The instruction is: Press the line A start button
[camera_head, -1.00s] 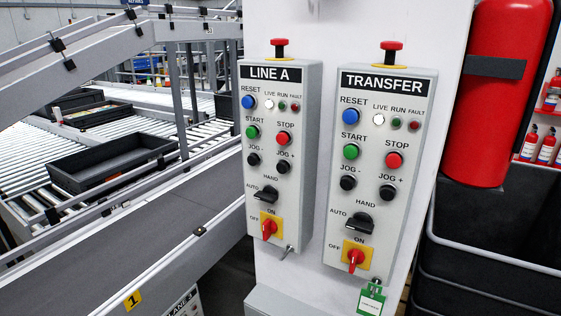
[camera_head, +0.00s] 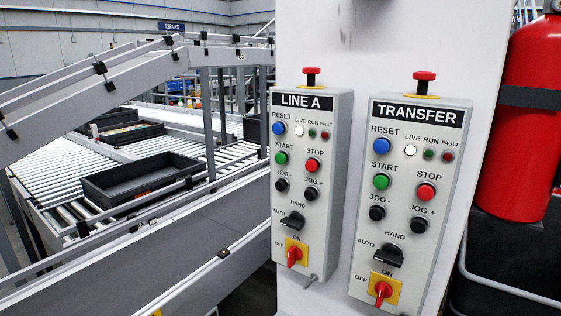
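The LINE A control box (camera_head: 318,190) is a light grey panel on a white column, left of a similar TRANSFER box. Its green START button (camera_head: 281,158) sits on the left, under the blue RESET button (camera_head: 278,128) and beside the red STOP button (camera_head: 312,165). Below are two black JOG buttons, a black HAND/AUTO selector (camera_head: 292,221) and a red switch on a yellow plate (camera_head: 294,252). A red mushroom button (camera_head: 311,73) tops the box. The LIVE lamp (camera_head: 299,131) looks white. Neither of my grippers is in view.
The TRANSFER box (camera_head: 408,200) has its own green START button (camera_head: 381,181). A red fire extinguisher (camera_head: 530,120) hangs at the right. At the left are a sloped conveyor (camera_head: 150,260) and rollers with a black tray (camera_head: 140,178). The space before the panels looks clear.

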